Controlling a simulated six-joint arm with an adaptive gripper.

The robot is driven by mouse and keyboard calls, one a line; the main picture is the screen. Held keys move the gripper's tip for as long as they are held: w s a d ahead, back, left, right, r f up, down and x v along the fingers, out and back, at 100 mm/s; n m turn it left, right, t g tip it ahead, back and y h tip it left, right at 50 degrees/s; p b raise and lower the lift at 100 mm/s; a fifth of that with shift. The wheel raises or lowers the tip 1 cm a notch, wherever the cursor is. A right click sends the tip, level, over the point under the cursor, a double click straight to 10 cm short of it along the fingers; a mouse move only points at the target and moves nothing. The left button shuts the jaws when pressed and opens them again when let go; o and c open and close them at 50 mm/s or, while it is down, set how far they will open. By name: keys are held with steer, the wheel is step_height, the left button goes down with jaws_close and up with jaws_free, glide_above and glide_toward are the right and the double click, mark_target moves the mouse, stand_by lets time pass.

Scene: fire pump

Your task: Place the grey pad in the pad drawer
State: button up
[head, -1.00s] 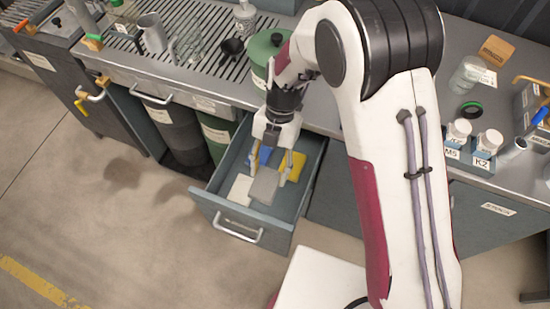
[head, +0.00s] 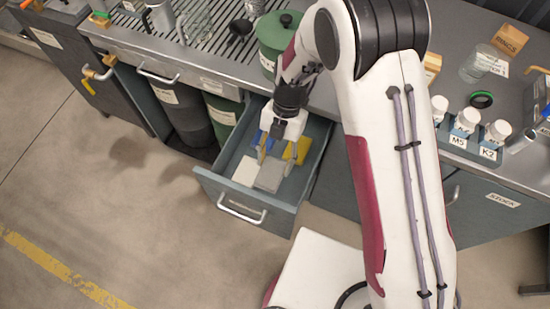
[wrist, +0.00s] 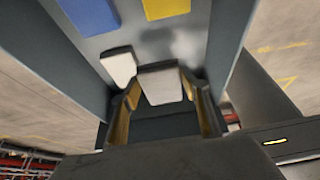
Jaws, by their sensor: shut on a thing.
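The pad drawer (head: 212,187) is pulled open under the bench. The grey pad (head: 271,178) is inside its walls, near the front; it also shows in the wrist view (wrist: 162,84). My gripper (head: 275,169) reaches down into the drawer, with its two fingers on either side of the grey pad, shut on it. I cannot tell whether the pad touches the drawer floor. A white pad (head: 248,170) lies just left of it, a yellow pad (head: 297,151) behind right, and a blue pad (head: 265,141) behind, partly hidden by my gripper.
The steel bench top (head: 325,116) is above the drawer. A green pot (head: 280,40) stands behind my wrist. Labelled bins (head: 182,112) are left of the drawer. Small white-capped bottles (head: 467,120) stand at the right. The floor before the drawer is clear.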

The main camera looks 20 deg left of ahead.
steer(key=shift+f, duration=0.6)
steer(key=o, duration=1)
steer(key=shift+s+f, duration=0.1)
steer(key=shift+r, duration=0.2)
steer(key=shift+r, duration=0.55)
steer(key=shift+v, duration=2.75)
